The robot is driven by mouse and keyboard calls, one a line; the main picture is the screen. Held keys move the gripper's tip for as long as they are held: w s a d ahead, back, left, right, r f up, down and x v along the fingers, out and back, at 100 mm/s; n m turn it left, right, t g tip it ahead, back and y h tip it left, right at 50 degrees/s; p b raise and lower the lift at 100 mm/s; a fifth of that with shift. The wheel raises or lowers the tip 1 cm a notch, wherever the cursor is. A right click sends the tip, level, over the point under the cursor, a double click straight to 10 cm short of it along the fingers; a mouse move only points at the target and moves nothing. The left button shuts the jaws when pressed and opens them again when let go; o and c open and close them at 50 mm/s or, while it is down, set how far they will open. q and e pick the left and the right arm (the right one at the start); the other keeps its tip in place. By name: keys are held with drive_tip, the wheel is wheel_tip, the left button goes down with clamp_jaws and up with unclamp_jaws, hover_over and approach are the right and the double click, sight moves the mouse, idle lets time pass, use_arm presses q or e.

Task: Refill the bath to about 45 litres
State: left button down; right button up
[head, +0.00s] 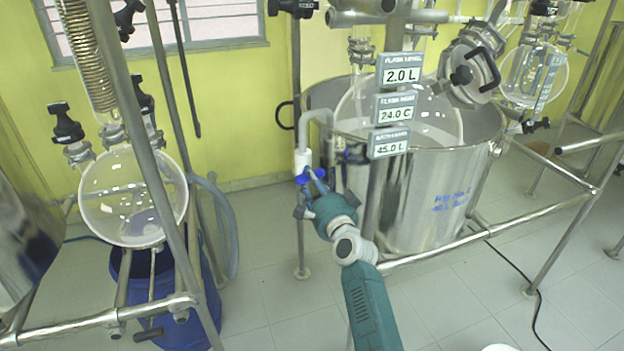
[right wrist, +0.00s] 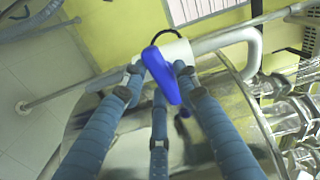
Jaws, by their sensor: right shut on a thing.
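The steel bath (head: 430,190) stands right of centre with a round glass flask (head: 400,115) inside it. Three displays hang on a post in front: the top one (head: 401,76) reads 2.0 L, the middle one (head: 396,113) 24.0 C and the bottom one (head: 389,149) 45.0 L. A bent grey pipe (head: 318,113) arches over the bath's left rim and carries a white valve (head: 302,160) with a blue handle (head: 309,175). My right gripper (head: 312,192) is at this handle. In the right wrist view its fingers close around the blue handle (right wrist: 160,76). My left gripper is out of view.
A steel frame rail (head: 490,237) runs in front of the bath. At left are another round glass flask (head: 133,197), a blue drum (head: 195,320) and frame posts. A black cable (head: 520,275) lies on the tiled floor at right.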

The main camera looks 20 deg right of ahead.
drive_tip(key=shift+f+m, duration=0.15)
drive_tip(key=shift+m, duration=0.65)
drive_tip(key=shift+a+f, duration=0.1)
drive_tip(key=o, duration=1.1)
drive_tip(key=s, duration=0.7)
drive_tip(key=shift+s+d, duration=0.2)
drive_tip(key=shift+s, duration=0.05)
